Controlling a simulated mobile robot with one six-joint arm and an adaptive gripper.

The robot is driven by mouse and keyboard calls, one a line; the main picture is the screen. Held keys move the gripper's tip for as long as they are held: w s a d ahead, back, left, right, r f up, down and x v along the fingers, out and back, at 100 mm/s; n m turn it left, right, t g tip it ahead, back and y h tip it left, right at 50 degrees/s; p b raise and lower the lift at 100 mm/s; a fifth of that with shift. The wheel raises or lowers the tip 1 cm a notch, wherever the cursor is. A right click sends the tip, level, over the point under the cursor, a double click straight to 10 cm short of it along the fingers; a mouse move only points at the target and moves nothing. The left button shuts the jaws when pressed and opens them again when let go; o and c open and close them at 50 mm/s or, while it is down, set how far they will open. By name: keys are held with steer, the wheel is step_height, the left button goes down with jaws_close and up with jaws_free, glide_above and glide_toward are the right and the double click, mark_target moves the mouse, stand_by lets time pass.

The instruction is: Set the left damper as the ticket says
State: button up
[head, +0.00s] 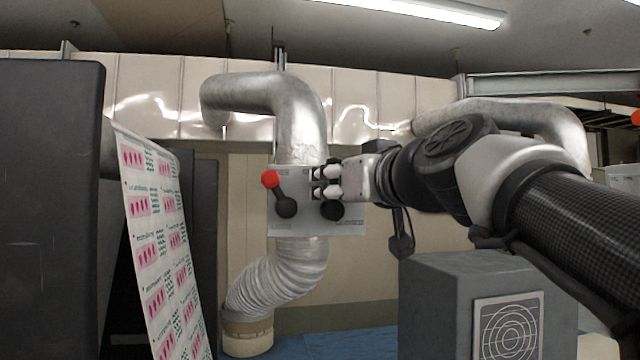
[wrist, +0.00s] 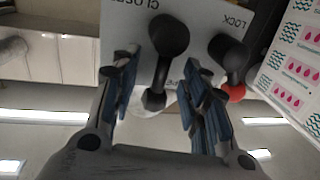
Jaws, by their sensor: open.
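The left damper's pale plate (head: 347,222) is on the silver duct in the middle of the head view. A lever with a red knob (head: 270,179) rises up and left from a black hub (head: 286,207). A second black hub (head: 332,210) is to its right. In the wrist view the plate (wrist: 208,18) appears upside down, with "CLOSED" and "LOCK" lettering; other lettering is partly hidden. My gripper (head: 327,182) is open in front of the plate. In the wrist view a black handle (wrist: 153,98) lies between its open fingers (wrist: 161,80); contact cannot be told. The red knob (wrist: 236,92) is outside them.
A printed web (head: 155,235) and a dark machine panel (head: 50,200) stand at the left. A grey cabinet (head: 435,305) with a concentric-circle chart (head: 508,328) is below my arm. Another silver duct (head: 560,125) is behind my arm at the right.

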steer(key=shift+s, duration=0.1)
steer(key=shift+c, duration=0.6)
jaws_close()
